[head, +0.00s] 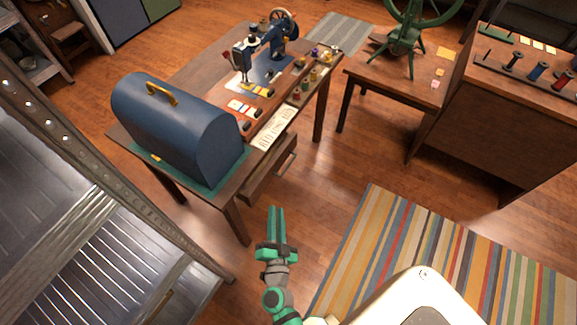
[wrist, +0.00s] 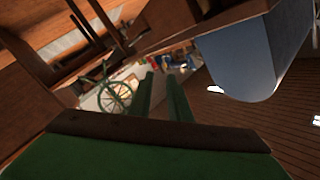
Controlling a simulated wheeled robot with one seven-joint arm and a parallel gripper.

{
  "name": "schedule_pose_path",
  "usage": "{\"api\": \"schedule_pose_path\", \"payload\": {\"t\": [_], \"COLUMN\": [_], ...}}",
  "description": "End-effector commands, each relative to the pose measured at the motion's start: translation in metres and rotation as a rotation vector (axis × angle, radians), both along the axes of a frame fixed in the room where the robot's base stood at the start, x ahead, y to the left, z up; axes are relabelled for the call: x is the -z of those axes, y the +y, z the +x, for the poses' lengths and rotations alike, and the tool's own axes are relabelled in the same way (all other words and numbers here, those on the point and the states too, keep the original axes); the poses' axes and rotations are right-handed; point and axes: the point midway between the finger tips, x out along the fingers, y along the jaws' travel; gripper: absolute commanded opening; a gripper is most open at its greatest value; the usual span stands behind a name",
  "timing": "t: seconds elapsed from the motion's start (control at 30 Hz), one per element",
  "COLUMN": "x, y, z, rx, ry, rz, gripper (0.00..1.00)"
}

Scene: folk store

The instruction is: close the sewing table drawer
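The wooden sewing table (head: 185,80) stands at upper left in the head view. Its drawer (head: 262,181) is pulled out from the side under the tabletop, with a handle (head: 289,161) on its front. My gripper (head: 276,212) is at the lower middle, in front of the table's near leg and below the drawer in the picture, apart from both. In the wrist view its two green fingers (wrist: 163,88) stand apart with an empty gap between them. I cannot clearly pick out the drawer in the wrist view.
A blue domed case (head: 180,125) and a sewing machine (head: 262,45) stand on the table. A green spinning wheel (head: 408,30) is on a side table, beside a wooden cabinet (head: 510,120). A striped rug (head: 450,255) lies at right. Bare floor (head: 330,180) lies beside the drawer.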

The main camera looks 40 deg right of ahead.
Motion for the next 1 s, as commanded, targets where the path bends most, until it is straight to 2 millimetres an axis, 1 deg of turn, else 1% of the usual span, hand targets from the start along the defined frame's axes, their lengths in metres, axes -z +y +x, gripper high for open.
{"api": "schedule_pose_path", "payload": {"t": [0.03,0.1,0.2,0.33,0.43,0.73,1.0], "x": [0.007,0.019,0.033,0.048,0.055,0.063,0.073], "y": [-0.015,-0.034,-0.058,-0.078,-0.088,-0.114,-0.142], "z": [0.018,0.037,0.061,0.086,0.096,0.111,0.144], "rx": [0.043,0.099,0.17,0.236,0.268,0.303,0.291], "ry": [-0.021,-0.038,-0.057,-0.072,-0.077,-0.081,-0.08], "rz": [0.043,0.109,0.195,0.289,0.335,0.368,0.368], "gripper": [0.17,0.17,0.17,0.17,0.17,0.17,0.17]}}
